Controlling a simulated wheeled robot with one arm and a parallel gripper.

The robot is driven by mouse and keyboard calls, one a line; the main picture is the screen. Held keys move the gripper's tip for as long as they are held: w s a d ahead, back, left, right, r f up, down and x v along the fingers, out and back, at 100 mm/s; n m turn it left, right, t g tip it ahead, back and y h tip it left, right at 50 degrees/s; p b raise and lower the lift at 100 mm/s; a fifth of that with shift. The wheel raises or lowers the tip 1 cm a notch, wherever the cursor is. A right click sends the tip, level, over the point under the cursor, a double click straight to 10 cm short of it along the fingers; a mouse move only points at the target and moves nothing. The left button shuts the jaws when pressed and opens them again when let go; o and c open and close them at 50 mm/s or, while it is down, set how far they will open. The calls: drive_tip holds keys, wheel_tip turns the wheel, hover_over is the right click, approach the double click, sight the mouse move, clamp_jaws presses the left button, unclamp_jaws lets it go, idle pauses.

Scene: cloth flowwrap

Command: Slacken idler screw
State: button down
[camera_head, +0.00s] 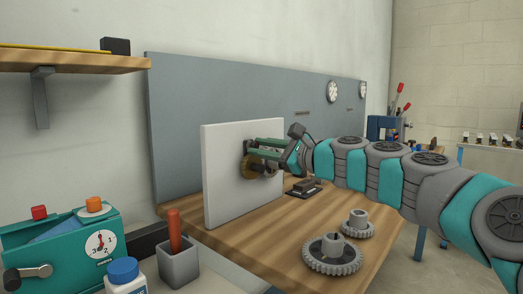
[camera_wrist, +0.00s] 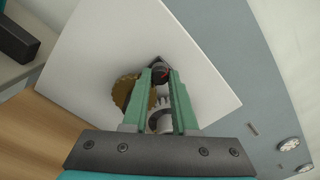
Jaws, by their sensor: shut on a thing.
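A white upright plate (camera_head: 225,180) stands on the wooden bench. A brass gear (camera_wrist: 128,94) is on its face, left of my fingers in the wrist view, and shows partly in the head view (camera_head: 256,167). A grey gear (camera_wrist: 160,103) shows between my green fingers. My gripper (camera_wrist: 160,75) is at the plate, and its fingertips are closed about a small dark round part with a reddish mark, which looks like the idler screw (camera_wrist: 160,70). In the head view my gripper (camera_head: 252,150) hides the screw.
Two loose grey gears (camera_head: 332,255) (camera_head: 357,224) lie on the bench (camera_head: 285,235) in front. A dark flat part (camera_head: 303,187) lies right of the plate. A grey cup (camera_head: 179,266) with a red-handled tool, a white bottle (camera_head: 127,281) and a teal box (camera_head: 65,245) stand at left.

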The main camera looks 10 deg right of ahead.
idle(0.4)
drive_tip(key=c, duration=0.7)
unclamp_jaws()
drive_tip(key=shift+d, duration=0.1)
drive_tip(key=v, duration=0.7)
drive_tip(key=shift+s+d+b, duration=0.15)
drive_tip(key=shift+s+b, duration=0.15)
drive_tip(key=shift+b, duration=0.05)
